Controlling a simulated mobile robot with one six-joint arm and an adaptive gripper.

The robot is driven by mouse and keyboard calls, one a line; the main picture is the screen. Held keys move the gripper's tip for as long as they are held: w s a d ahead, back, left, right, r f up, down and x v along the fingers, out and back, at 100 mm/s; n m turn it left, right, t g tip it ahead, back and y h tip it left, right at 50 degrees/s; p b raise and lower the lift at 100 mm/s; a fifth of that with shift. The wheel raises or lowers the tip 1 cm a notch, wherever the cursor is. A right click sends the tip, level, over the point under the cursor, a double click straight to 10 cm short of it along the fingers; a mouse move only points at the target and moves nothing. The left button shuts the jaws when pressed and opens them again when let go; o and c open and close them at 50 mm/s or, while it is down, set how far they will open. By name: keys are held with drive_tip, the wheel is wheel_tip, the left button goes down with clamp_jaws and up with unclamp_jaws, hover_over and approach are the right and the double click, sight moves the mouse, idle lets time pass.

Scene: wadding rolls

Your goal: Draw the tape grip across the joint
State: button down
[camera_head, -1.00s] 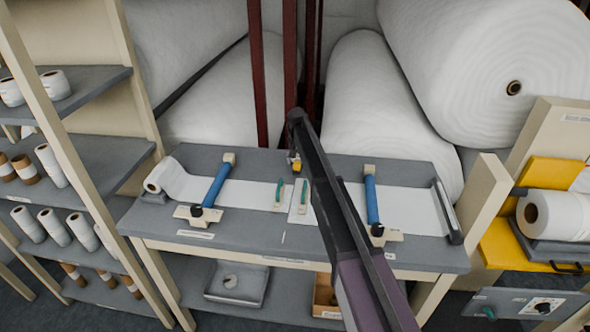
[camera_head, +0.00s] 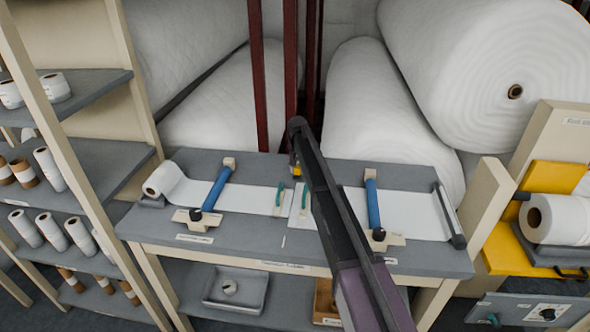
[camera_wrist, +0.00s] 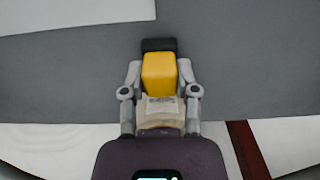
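The tape grip, a yellow block (camera_wrist: 159,75) with a dark end and a cream lower part, sits between the fingers of my gripper (camera_wrist: 159,88) in the wrist view. Both fingers press against its sides. In the head view only a little of its yellow (camera_head: 297,171) shows beside my arm, near the table's back edge. The joint is where the left white strip (camera_head: 255,198) and right white strip (camera_head: 407,209) meet, near mid-table. A left teal-handled piece (camera_head: 278,199) and a right one (camera_head: 303,197) stand either side of it. My arm hides part of the right strip.
A left blue-handled bar (camera_head: 216,190) and a right one (camera_head: 373,203) lie across the strips. A shelf of small rolls (camera_head: 60,170) stands left. A yellow stand (camera_head: 512,243) with a white roll is right. Large wadding rolls (camera_head: 375,110) and dark red posts (camera_head: 291,75) are behind.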

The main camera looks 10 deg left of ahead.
drive_tip(key=shift+a, duration=0.45)
drive_tip(key=shift+d, duration=0.3)
drive_tip(key=shift+s, duration=0.25)
approach(286, 230)
wheel_tip(286, 230, down, 6)
drive_tip(key=shift+w+d+r, duration=0.1)
drive_tip(key=shift+w+r, duration=0.05)
drive_tip(key=shift+r, duration=0.1)
drive_tip(key=shift+c, duration=1.8)
unclamp_jaws()
